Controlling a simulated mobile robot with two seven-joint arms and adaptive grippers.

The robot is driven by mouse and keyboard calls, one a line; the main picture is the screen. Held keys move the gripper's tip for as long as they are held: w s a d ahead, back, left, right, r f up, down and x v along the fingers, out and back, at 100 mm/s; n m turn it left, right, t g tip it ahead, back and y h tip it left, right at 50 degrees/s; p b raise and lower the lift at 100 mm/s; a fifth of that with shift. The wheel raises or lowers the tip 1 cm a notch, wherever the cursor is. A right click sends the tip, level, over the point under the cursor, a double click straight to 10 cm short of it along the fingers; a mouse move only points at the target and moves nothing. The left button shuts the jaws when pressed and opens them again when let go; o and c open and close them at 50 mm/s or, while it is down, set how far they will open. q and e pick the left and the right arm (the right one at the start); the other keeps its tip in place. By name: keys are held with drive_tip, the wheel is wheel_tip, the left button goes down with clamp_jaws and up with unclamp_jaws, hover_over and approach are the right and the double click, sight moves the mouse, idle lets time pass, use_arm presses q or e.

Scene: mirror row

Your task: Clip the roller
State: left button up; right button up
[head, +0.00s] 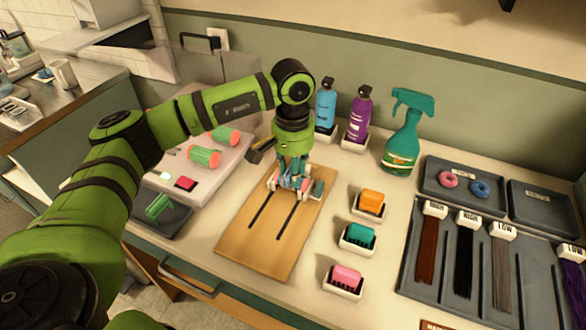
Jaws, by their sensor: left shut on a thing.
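My left gripper (292,182) points down at the far end of a wooden board (268,239). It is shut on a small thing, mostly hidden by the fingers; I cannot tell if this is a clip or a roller. Pale blue and pink parts show around the fingertips, low over the board. A green clip-like piece (158,207) sits in a dark tray (172,222). My right gripper is out of view.
A blue bottle (325,103), a purple bottle (358,118) and a green spray bottle (404,138) stand behind. Orange (371,201), teal (360,236) and pink (346,276) blocks sit in white holders right of the board. Hair swatches lie in a grey tray (408,265) at right.

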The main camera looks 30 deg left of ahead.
use_arm(q)
drive_tip(key=shift+s+f, duration=0.2)
drive_tip(key=shift+f, duration=0.2)
drive_tip(key=o, duration=1)
drive_tip(key=shift+d, duration=0.1)
drive_tip(key=shift+w, duration=0.15)
drive_tip(key=o, duration=0.4)
drive_tip(key=shift+w+r, duration=0.1)
drive_tip(key=shift+r, duration=0.1)
drive_tip(key=shift+r+p, duration=1.85)
drive_tip(key=shift+r, duration=1.65)
